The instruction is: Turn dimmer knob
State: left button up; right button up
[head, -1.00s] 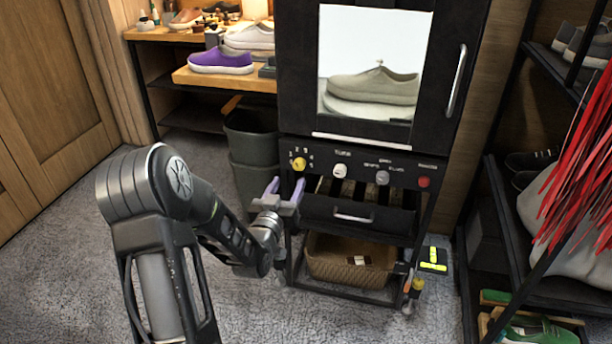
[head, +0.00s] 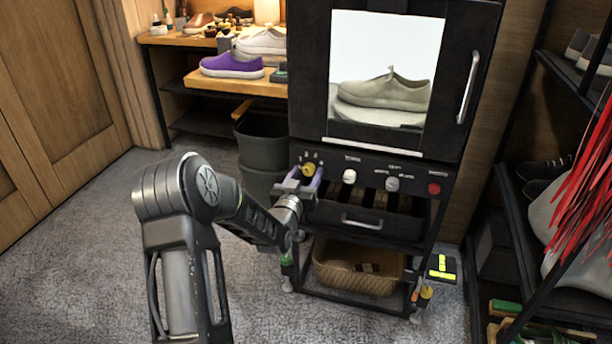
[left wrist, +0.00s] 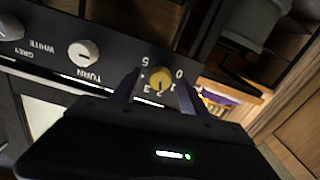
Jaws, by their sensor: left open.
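The yellow dimmer knob (head: 309,170) sits at the left end of the black control panel (head: 331,165) under the lit cabinet. In the left wrist view the knob (left wrist: 161,79) shows with numbers around it, between the two fingers of my left gripper (left wrist: 158,88). My left gripper (head: 302,181) is open, its fingers pointing at the panel on either side of the knob. I cannot tell whether the fingers touch it. My right gripper is not in view.
A white turn knob (head: 349,176), another pale knob (head: 392,184) and a red button (head: 434,189) are further right on the panel. Below are a drawer handle (head: 362,222) and a wicker basket (head: 340,270). A grey bin (head: 262,140) stands left of the cabinet.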

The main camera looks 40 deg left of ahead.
pick_arm(q)
jog(key=shift+c, duration=0.3)
grip_shut()
dwell(0.3)
